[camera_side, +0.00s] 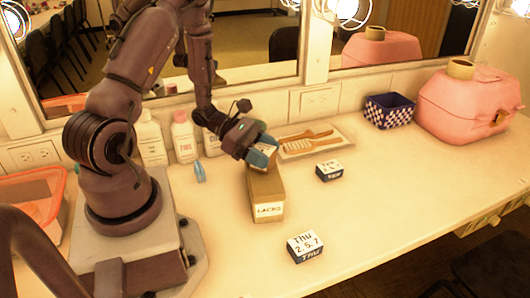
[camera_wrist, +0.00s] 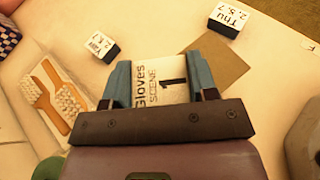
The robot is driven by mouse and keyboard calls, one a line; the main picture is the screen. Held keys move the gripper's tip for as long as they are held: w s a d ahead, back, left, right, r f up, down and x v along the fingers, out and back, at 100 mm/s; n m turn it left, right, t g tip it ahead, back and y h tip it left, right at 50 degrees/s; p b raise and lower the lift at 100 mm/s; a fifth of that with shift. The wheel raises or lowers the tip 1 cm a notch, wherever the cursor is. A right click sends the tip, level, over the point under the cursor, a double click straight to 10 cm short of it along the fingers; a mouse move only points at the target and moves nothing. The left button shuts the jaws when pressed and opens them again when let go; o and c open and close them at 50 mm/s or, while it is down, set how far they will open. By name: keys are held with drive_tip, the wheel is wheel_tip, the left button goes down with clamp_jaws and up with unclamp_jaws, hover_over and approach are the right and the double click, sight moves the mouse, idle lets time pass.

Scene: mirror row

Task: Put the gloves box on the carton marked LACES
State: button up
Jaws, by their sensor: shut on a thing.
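My gripper (camera_side: 263,150) is shut on the gloves box, with its teal fingers on either side of it. The gloves box (camera_wrist: 160,78) shows a pale top reading "Gloves SCENE 1" in the wrist view; in the side view its tan side (camera_side: 262,160) is partly hidden by the fingers. The brown carton marked LACES (camera_side: 267,197) stands upright on the counter. The box is at the carton's far end, over its top; I cannot tell whether they touch. In the wrist view part of the carton (camera_wrist: 222,54) shows beyond the box.
Two small day blocks stand right of the carton, one near (camera_side: 305,246) and one farther back (camera_side: 329,170). A tray with brushes (camera_side: 315,142) lies behind. White bottles (camera_side: 184,138) stand to the left. A checkered basket (camera_side: 389,110) and pink case (camera_side: 468,103) are at right.

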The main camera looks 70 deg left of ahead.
drive_tip(key=o, duration=0.9)
drive_tip(key=shift+f, duration=0.1)
drive_tip(key=shift+o, duration=0.2)
drive_tip(key=v, duration=1.1)
drive_tip(key=s+d+r+m+g+y, duration=0.1)
drive_tip(key=d+r+m+y, duration=0.3)
drive_tip(key=d+r+m, duration=0.5)
drive_tip(key=s+d+r+m+g+y, duration=0.2)
drive_tip(key=d+r+m+y, duration=0.3)
drive_tip(key=m, duration=1.3)
drive_tip(key=d+r+g, duration=0.1)
drive_tip(key=d+r, duration=0.3)
drive_tip(key=r, duration=0.2)
drive_tip(key=shift+d+y, duration=0.3)
drive_tip(key=shift+d, duration=0.05)
